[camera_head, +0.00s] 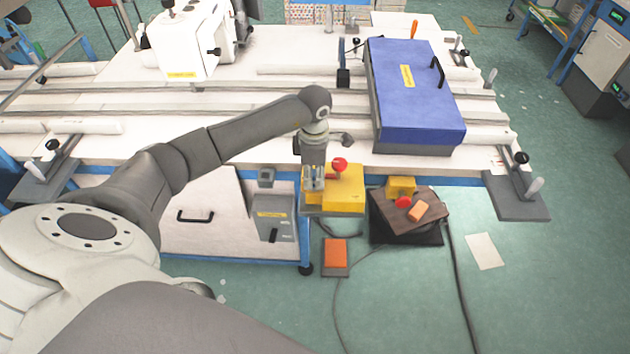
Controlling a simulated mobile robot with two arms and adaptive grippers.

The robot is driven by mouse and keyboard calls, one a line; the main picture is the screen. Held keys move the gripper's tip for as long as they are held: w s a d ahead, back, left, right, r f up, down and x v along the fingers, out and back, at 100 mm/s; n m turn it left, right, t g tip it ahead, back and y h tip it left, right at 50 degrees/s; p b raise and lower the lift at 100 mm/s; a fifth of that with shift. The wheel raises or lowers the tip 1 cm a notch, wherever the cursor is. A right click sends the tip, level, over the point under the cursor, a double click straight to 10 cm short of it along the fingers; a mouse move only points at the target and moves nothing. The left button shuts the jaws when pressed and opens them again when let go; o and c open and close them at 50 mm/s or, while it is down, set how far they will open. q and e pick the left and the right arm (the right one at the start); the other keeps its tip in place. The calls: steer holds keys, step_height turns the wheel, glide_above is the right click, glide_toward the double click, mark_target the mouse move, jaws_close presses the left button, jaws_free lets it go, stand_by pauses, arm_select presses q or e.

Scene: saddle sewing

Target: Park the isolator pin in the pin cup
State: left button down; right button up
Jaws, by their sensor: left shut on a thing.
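My left gripper (314,184) points down at the left part of a yellow box (349,190) at the front edge of the table. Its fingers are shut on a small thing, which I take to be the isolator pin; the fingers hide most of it. A red ball knob (339,164) stands just right of the fingers, over the yellow box. Whether the held thing touches the box, I cannot tell. I cannot clearly make out the pin cup. My right gripper is not in view.
A blue-topped block (415,95) lies on the white table (285,115). A white sewing machine head (190,45) stands at the back left.

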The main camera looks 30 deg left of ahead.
arm_select(q)
steer(key=shift+r+p, duration=0.7)
steer(key=shift+r, duration=0.75)
steer(key=shift+r+p, duration=0.45)
steer(key=shift+r, duration=0.35)
steer(key=shift+r+p, duration=1.05)
steer(key=shift+r, duration=1)
steer(key=shift+f, duration=0.1)
